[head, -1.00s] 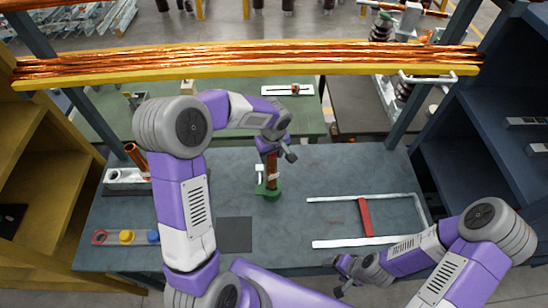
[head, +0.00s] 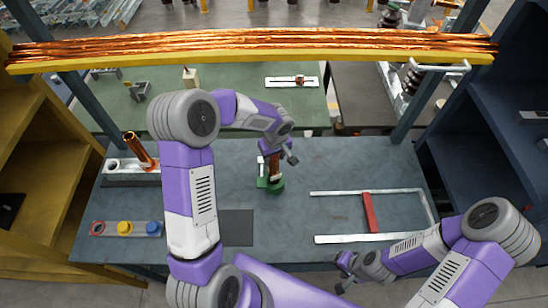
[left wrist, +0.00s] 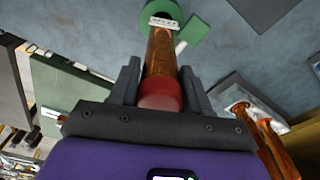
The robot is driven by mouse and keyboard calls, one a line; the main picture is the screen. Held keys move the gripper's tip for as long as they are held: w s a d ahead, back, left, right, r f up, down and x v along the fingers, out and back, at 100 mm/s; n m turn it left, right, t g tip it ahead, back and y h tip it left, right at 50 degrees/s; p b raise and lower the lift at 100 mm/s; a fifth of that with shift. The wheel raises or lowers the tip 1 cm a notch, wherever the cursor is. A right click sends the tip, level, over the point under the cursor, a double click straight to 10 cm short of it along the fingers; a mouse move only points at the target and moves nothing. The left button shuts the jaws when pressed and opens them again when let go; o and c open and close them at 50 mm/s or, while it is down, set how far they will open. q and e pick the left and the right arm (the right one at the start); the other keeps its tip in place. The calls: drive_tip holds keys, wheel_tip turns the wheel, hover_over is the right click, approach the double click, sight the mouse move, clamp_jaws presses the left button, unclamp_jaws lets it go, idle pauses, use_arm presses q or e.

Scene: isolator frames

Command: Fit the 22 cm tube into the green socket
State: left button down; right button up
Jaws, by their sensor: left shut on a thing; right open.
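The copper-brown tube (head: 275,168) is in my left gripper (head: 276,153), which is shut on it near its upper end. In the left wrist view the tube (left wrist: 161,55) has a red end (left wrist: 160,94) between the fingers and a white label near its far end. The green socket (head: 275,187) is on the blue-grey table, directly under the tube; it also shows in the left wrist view (left wrist: 190,30). The tube's lower end meets the socket in the picture; how deep it sits I cannot tell. My right gripper (head: 340,275) is open and empty at the table's front edge.
Another copper tube (head: 139,149) leans in a grey rack (head: 118,180) at the left. A strip with red, yellow and blue rings (head: 124,229) lies at front left. A white frame with a red bar (head: 369,213) lies at right. A yellow beam with copper rods (head: 250,57) spans above.

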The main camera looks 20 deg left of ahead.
use_arm(q)
drive_tip(key=shift+w+r, duration=0.1)
drive_tip(key=shift+r, duration=0.05)
drive_tip(key=c, duration=0.5)
unclamp_jaws()
drive_tip(key=shift+f, duration=0.2)
drive_tip(key=shift+r, duration=0.55)
drive_tip(key=r, duration=0.7)
drive_tip(key=s+d+r, duration=0.1)
drive_tip(key=r, duration=0.3)
drive_tip(key=shift+s+d+r, duration=0.1)
